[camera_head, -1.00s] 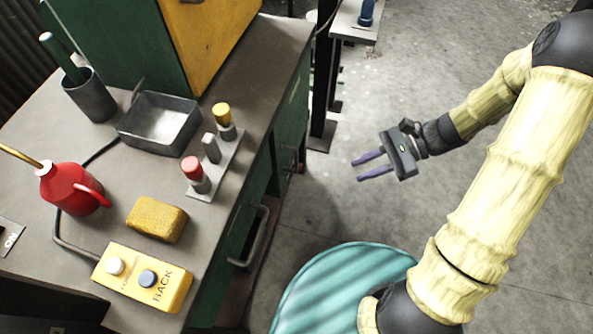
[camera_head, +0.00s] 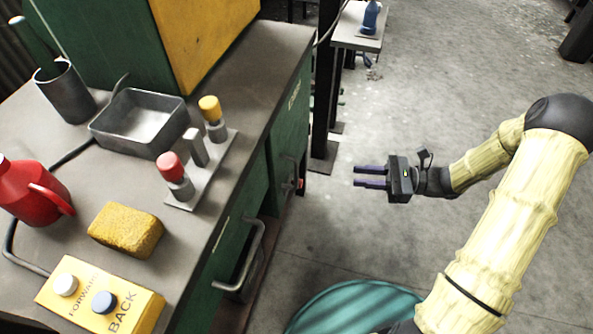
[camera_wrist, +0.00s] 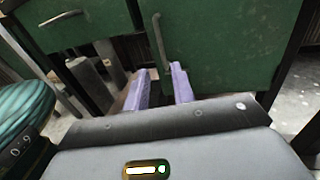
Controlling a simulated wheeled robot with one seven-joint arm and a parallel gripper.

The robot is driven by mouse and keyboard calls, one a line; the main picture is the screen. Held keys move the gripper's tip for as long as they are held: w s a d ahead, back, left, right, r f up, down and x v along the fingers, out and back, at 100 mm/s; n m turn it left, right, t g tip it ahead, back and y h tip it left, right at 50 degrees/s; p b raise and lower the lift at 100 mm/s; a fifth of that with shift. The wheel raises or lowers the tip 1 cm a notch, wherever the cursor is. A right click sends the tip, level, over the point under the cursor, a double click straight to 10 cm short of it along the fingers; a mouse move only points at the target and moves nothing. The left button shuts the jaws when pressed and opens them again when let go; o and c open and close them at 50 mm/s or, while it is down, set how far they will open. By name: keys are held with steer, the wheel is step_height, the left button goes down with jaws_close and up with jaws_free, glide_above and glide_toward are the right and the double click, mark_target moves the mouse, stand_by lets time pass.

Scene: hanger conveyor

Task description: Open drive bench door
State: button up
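The drive bench (camera_head: 262,52) is a green cabinet with a grey top, on the left in the head view. Its green door (camera_head: 291,128) is on the side facing the aisle and looks shut; it fills the upper right of the wrist view (camera_wrist: 225,45). The door's upright bar handle (camera_head: 291,172) shows in the wrist view near the door's left edge (camera_wrist: 160,42). My gripper (camera_head: 356,177) is to the right of the door, apart from it, fingers pointing at the bench. Its two purple fingers (camera_wrist: 158,78) are apart and empty, below the handle in the wrist view.
A bench drawer has a bar handle (camera_head: 243,258) that sticks out nearer me. A dark post (camera_head: 325,90) stands past the bench's far end. A red bottle (camera_head: 30,192), yellow sponge (camera_head: 126,230) and button box (camera_head: 100,298) lie on top.

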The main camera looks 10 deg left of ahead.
steer(key=b, duration=0.6)
glide_above(296, 185)
steer(key=shift+w+a, duration=0.1)
steer(key=shift+w, duration=0.2)
jaws_close()
